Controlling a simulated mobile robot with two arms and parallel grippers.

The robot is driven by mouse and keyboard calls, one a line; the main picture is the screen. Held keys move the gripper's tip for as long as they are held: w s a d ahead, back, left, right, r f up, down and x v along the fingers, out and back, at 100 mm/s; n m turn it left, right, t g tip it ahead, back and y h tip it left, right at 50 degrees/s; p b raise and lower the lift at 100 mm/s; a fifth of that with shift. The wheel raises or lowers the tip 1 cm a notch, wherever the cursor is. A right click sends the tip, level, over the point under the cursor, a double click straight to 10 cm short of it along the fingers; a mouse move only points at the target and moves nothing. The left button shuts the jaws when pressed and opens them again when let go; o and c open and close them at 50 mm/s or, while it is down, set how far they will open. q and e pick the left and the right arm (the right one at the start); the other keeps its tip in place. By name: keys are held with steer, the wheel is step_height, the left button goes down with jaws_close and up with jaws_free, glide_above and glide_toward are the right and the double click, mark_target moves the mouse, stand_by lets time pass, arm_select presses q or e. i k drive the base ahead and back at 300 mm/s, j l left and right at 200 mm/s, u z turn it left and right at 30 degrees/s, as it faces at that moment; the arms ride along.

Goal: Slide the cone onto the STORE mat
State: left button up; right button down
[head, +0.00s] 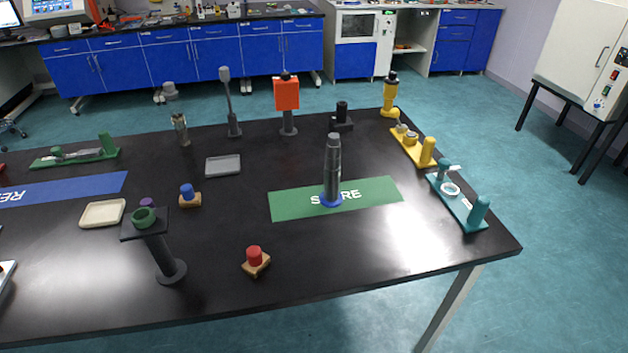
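The green STORE mat (378,191) lies flat on the black table, right of its middle. A tall, slim grey metal piece (332,165) with a blue round base stands upright on the mat and covers part of its lettering. It narrows a little toward the top; I cannot tell whether it is the cone. No other thing is plainly a cone. Neither of my grippers is in view.
A red-topped block (255,259) and a dark stand with a green ring (163,255) are in front. A grey tray (223,166) and blue-topped block (189,196) lie left of the mat. Yellow (412,146) and teal (458,207) fixtures line the right edge.

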mark_target(331, 198)
steer(key=j+z, duration=0.4)
steer(key=j, duration=0.95)
